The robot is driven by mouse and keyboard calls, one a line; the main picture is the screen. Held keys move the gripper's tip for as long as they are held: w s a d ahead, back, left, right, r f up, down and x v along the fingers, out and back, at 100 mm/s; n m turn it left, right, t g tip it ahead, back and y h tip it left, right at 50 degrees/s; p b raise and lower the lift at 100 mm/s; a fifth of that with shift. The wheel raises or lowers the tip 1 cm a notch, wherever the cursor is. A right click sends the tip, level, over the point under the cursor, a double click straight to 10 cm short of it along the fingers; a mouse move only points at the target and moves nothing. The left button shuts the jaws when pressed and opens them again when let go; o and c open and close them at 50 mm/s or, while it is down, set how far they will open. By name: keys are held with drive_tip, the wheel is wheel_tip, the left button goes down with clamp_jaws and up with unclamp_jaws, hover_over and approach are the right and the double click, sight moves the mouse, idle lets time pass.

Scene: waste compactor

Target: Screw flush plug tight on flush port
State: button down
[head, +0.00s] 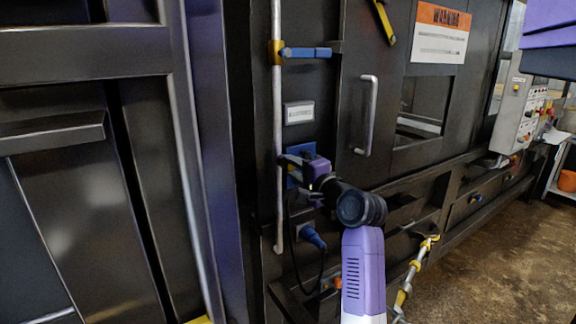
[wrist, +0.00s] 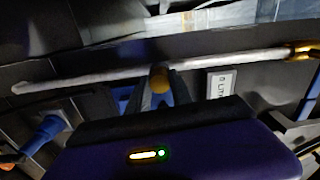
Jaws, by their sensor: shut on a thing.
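A round brass-yellow piece, which looks like the flush plug (wrist: 159,77), sits between the two fingertips of my gripper (wrist: 160,90) in the wrist view. My gripper is shut on it. In the head view my gripper (head: 291,160) is at the dark machine wall, beside the vertical pipe and in front of a blue plate (head: 294,178). The plug is hidden there by my gripper. I cannot make out the flush port in either view, nor whether the plug touches it or how far it is threaded.
A metal pipe (head: 277,130) runs close to my gripper, with a blue-handled valve (head: 305,53) above. A white label (head: 299,113) is just above my gripper. A blue connector (head: 313,238) with a black cable hangs below. A door handle (head: 368,115) stands out to the right.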

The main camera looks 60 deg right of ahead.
drive_tip(key=m, duration=0.4)
drive_tip(key=shift+w+m, duration=0.1)
drive_tip(key=shift+m, duration=0.4)
drive_tip(key=m, duration=0.4)
drive_tip(key=shift+m, duration=0.3)
drive_tip(key=c, duration=1.1)
unclamp_jaws()
drive_tip(key=shift+c, duration=0.2)
